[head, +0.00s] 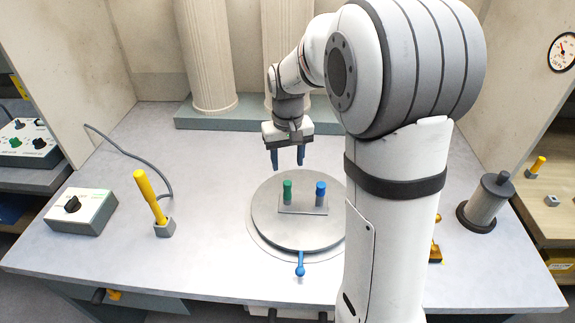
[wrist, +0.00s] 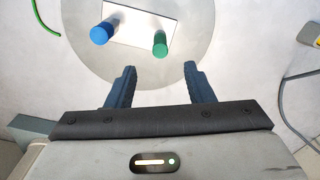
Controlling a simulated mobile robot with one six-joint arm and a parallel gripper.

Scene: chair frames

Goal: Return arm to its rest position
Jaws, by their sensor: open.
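My gripper (head: 288,158) has two blue fingers and hangs pointing down above the back of the round grey turntable (head: 275,230). In the wrist view the fingers of my gripper (wrist: 157,85) are spread apart with nothing between them. On the turntable is a small pale plate (head: 303,209) with a green peg (head: 287,192) and a blue peg (head: 320,194) standing on it. The wrist view also shows the blue peg (wrist: 102,33) and the green peg (wrist: 160,43), both clear of the fingers. My arm hides the turntable's right side.
A yellow-handled tool (head: 151,198) stands in a small grey block at left, near a control box (head: 82,210) with a dark knob. A blue-knobbed lever (head: 300,268) sticks out in front. A grey cylinder (head: 487,205) stands at right. Columns (head: 207,60) rise at the back.

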